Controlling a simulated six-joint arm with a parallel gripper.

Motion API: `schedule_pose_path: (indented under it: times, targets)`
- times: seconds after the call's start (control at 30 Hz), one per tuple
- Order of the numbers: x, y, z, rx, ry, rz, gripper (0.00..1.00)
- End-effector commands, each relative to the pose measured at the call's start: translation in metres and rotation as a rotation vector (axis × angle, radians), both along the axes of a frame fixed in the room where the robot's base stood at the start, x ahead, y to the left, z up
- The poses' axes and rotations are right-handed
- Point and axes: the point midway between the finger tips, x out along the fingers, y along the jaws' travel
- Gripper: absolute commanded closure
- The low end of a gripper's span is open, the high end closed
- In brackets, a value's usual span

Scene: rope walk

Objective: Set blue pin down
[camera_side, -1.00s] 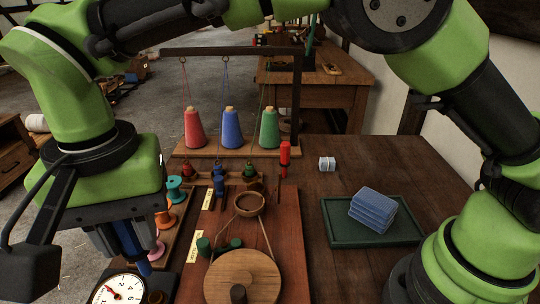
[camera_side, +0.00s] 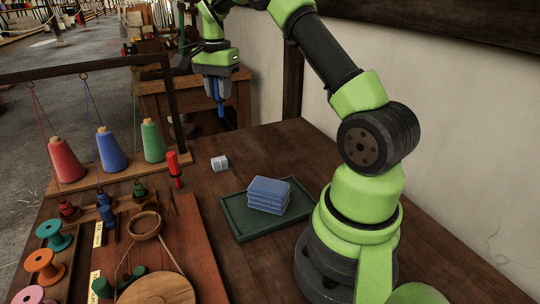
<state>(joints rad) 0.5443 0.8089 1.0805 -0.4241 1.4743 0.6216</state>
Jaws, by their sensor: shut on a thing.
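My gripper (camera_side: 217,88) is at the upper middle, high over the far end of the bench. It points down and is shut on the blue pin (camera_side: 221,106), which hangs upright between its fingers, clear of any surface. The top of the pin is hidden by the fingers. A red pin (camera_side: 174,166) stands upright near the back of the bench. A green pin (camera_side: 118,284) appears to lie on its side at the lower left.
Red, blue and green thread cones (camera_side: 111,149) stand on a rack at the left. A green tray (camera_side: 235,218) holds stacked blue slabs (camera_side: 268,194). A wooden bowl (camera_side: 145,225) is left of the tray. Bare bench lies right of the block.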

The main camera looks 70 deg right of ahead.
Motion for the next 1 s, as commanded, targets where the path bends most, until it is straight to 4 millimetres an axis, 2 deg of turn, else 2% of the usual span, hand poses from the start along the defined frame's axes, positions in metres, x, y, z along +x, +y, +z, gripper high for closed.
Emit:
schedule_pose_path:
  times: [0.03,0.1,0.2,0.4,0.47,0.87,1.0]
  targets:
    - [-0.016,-0.024,0.000,0.001,0.001,-0.062,0.97]
    - [-0.035,-0.048,0.000,0.000,0.001,-0.124,0.97]
    - [-0.057,-0.071,0.000,0.001,0.001,-0.189,0.97]
    - [-0.090,-0.101,0.000,0.001,0.002,-0.281,0.97]
    - [-0.098,-0.108,0.000,0.001,0.002,-0.302,0.97]
    - [-0.096,-0.105,-0.054,0.004,0.006,-0.294,0.97]
    - [-0.096,-0.104,-0.081,0.006,0.007,-0.294,0.97]
